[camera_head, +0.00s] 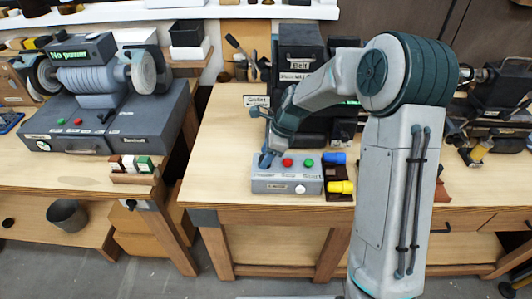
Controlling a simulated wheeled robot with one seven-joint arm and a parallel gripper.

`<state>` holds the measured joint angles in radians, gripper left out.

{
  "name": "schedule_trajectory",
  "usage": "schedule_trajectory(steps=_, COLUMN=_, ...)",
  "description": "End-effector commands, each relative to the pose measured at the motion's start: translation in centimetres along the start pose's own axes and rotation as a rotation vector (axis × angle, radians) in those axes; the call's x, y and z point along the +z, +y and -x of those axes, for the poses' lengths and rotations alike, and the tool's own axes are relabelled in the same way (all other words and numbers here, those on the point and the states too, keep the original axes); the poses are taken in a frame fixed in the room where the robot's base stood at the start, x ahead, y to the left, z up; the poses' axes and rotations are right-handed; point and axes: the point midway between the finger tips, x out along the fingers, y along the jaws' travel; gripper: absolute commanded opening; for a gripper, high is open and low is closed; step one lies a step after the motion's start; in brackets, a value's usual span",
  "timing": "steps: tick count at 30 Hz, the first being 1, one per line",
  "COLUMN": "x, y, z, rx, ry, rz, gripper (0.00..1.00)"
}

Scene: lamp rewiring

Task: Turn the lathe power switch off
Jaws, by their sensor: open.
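A grey control box (287,184) sits on the right workbench near its front edge. A red button (287,162), a green button (309,162) and a white knob (300,189) show on it; its small label is too blurred to read. My gripper (266,160) points down at the box's left top end, left of the red button. It is open; I cannot tell whether it touches the box or a switch there. Whatever lies under the fingers is hidden. Dark machinery (500,92), possibly the lathe, stands at the right, partly behind my arm.
Blue (335,158) and yellow (341,187) items lie right of the box. The left bench holds a grinder (95,78) marked "No power". Bench surface left of the box (218,160) is clear.

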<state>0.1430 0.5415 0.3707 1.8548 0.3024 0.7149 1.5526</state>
Motion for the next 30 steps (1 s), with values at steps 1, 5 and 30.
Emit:
schedule_trajectory(steps=1, x=-0.01, y=0.01, z=0.00, rx=0.000, ry=0.000, rz=0.000, gripper=0.52)
schedule_trajectory(steps=5, x=-0.02, y=0.01, z=0.01, rx=0.000, ry=0.000, rz=0.000, gripper=0.38)
schedule_trajectory(steps=30, x=-0.03, y=-0.24, z=0.04, rx=0.108, ry=0.001, rz=0.258, gripper=0.07)
